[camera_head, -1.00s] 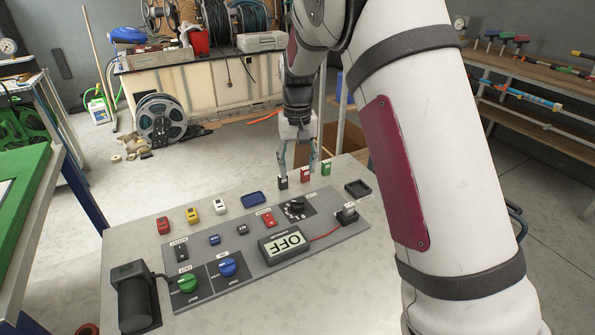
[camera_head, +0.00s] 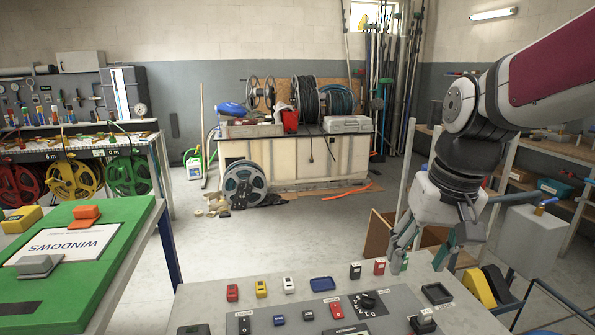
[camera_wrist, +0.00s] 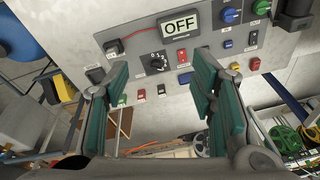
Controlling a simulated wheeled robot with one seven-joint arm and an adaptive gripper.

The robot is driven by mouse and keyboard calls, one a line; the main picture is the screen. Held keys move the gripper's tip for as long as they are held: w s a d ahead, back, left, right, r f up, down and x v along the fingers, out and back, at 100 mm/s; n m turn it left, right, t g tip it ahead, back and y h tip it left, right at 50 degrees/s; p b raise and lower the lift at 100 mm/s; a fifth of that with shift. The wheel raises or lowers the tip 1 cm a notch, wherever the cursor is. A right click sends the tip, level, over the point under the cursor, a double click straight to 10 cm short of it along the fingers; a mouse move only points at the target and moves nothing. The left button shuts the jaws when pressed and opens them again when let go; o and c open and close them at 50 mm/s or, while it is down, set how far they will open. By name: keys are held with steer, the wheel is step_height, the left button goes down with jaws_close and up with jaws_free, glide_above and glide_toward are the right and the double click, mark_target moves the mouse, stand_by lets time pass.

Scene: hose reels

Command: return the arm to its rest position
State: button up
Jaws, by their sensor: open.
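My gripper (camera_head: 432,240) hangs at the right in the head view, over the back right corner of the light grey panel table (camera_head: 235,320). Its fingers are apart with nothing between them. It also shows in the wrist view (camera_wrist: 160,110), with teal finger pads spread wide. My white arm comes in from the upper right. In the head view a green block (camera_head: 405,263) is partly behind a finger. A red block (camera_head: 379,267) and a black block (camera_head: 355,271) stand left of it. In the wrist view the panel with its OFF display (camera_wrist: 180,24) lies beyond the fingers.
A green board (camera_head: 120,232) marked WINDOWS lies on a bench at left. Hose reels (camera_head: 75,178) hang behind it. A grey box (camera_head: 532,240) stands right of my gripper, with shelves (camera_head: 560,150) behind. Open floor (camera_head: 300,225) lies behind the panel table.

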steer(key=s+t, duration=0.2)
steer(key=s, duration=1.5)
steer(key=shift+s+d+n+h+p, duration=0.15)
steer(key=shift+s+n+h+p, duration=0.05)
steer(key=shift+n+h+p, duration=0.2)
